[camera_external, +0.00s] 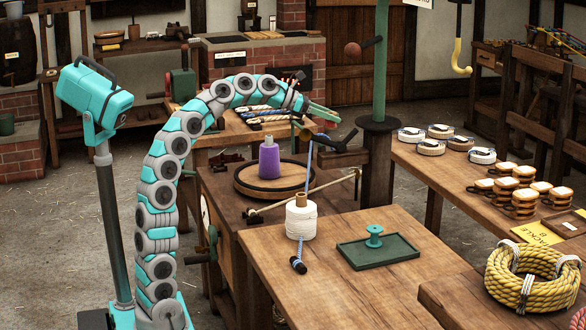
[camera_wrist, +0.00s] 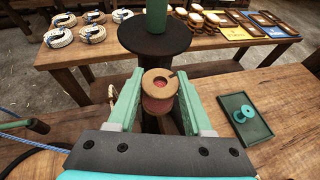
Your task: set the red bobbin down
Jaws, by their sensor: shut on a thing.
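The red bobbin (camera_wrist: 160,92) has pale wooden end discs and a band of red thread. It sits between the two green fingers of my gripper (camera_wrist: 158,80) in the wrist view, which is shut on it. In the external view my gripper (camera_external: 326,115) is raised above the benches, near the dark post; I cannot make out the bobbin there. The tray (camera_wrist: 262,134) and spool (camera_wrist: 243,115) also show at the right in the wrist view.
A white twine spool (camera_external: 302,220) and a purple bottle-shaped thing (camera_external: 269,160) on a round turntable (camera_external: 250,190) stand below the arm. A dark post (camera_external: 379,160) rises close by. Yellow rope (camera_external: 530,285) lies at right. The front bench (camera_external: 330,300) has bare wood around the tray.

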